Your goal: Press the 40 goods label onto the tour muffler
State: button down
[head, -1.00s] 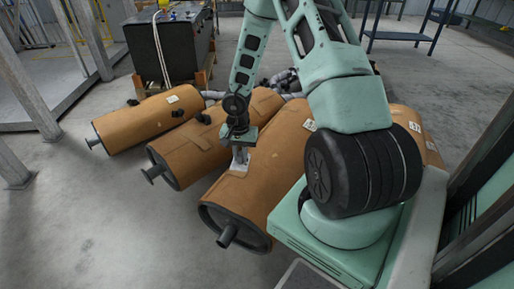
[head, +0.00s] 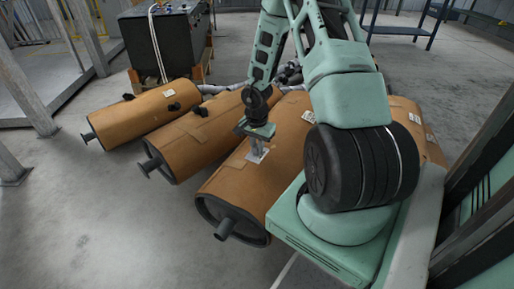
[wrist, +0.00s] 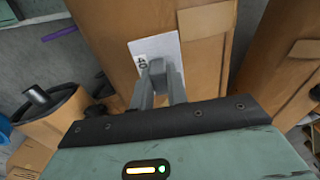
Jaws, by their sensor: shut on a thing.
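My gripper (head: 257,146) is shut on a white label (head: 256,156), which the wrist view also shows (wrist: 167,48) with "40" printed on it, in front of my fingertips (wrist: 160,68). The label is over the near end of a large brown muffler (head: 228,186), close to its upper side. I cannot tell whether it touches the surface. The same brown surface fills the middle of the wrist view (wrist: 115,25). I cannot read which muffler is the tour one.
Two more brown mufflers (head: 145,115) (head: 190,145) lie to the left, and another (head: 432,150) is partly hidden behind my arm. Small white tags (head: 170,93) (head: 308,116) sit on some. A dark box (head: 168,45) stands behind. The floor at lower left is clear.

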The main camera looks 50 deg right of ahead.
aim_at(257, 157)
jog(key=shift+f+b, duration=1.25)
jog(key=shift+f, duration=1)
jog(key=shift+f+b, duration=0.35)
jog(key=shift+b, duration=0.05)
jog(key=shift+r+p, duration=0.6)
jog(key=shift+p, duration=0.45)
jog(key=shift+f, duration=0.6)
jog(key=shift+r, duration=0.1)
jog(key=shift+r+p, duration=3.45)
jog(key=shift+p, duration=1.05)
